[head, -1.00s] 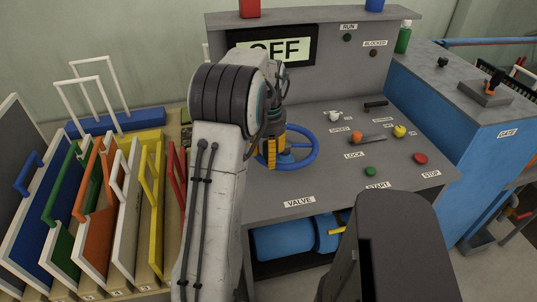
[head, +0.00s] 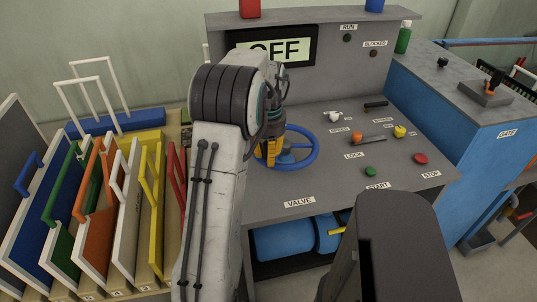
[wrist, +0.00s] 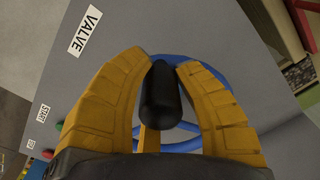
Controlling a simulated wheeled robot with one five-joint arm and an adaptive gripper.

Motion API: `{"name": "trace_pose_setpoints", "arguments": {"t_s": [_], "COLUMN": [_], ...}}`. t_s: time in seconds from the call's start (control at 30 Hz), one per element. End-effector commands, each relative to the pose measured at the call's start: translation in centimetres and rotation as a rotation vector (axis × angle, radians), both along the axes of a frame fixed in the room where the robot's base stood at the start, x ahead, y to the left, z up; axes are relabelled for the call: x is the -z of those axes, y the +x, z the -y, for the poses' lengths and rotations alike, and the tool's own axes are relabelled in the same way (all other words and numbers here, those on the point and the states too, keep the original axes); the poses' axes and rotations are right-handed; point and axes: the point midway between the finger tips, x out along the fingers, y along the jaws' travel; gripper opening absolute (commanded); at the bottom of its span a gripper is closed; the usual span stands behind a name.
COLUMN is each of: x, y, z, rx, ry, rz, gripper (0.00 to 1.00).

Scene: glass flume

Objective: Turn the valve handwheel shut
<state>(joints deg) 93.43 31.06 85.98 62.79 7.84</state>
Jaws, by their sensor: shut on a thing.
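The blue valve handwheel (head: 312,156) lies on the grey console top behind the VALVE label (head: 299,202). My gripper (head: 271,158) is over the left part of the wheel in the head view, partly hidden by my own arm. In the wrist view, the yellow fingers of my gripper (wrist: 160,75) are on either side of a black upright knob (wrist: 160,98), and they are shut on it. The blue rim (wrist: 181,60) shows behind and below the knob. How the knob joins the rim is hidden.
The display (head: 274,49) reads OFF. Right of the wheel are a lever with an orange knob (head: 357,136), a yellow knob (head: 399,131), a green button (head: 370,171) and a red button (head: 421,158). Coloured panels (head: 120,215) stand in a rack at left.

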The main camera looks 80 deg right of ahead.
Motion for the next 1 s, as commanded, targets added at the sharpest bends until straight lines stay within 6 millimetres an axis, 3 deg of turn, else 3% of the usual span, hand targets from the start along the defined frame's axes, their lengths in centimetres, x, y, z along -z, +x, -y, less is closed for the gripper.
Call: {"name": "trace_pose_setpoints", "arguments": {"t_s": [0.43,1.0], "x": [0.2,0.2], "y": [-0.6,-4.9], "z": [-0.4,-1.0], "rx": [-0.062,-0.509], "ry": [0.008,0.013], "rz": [0.0,0.004], "gripper": [0.0,0.0]}}
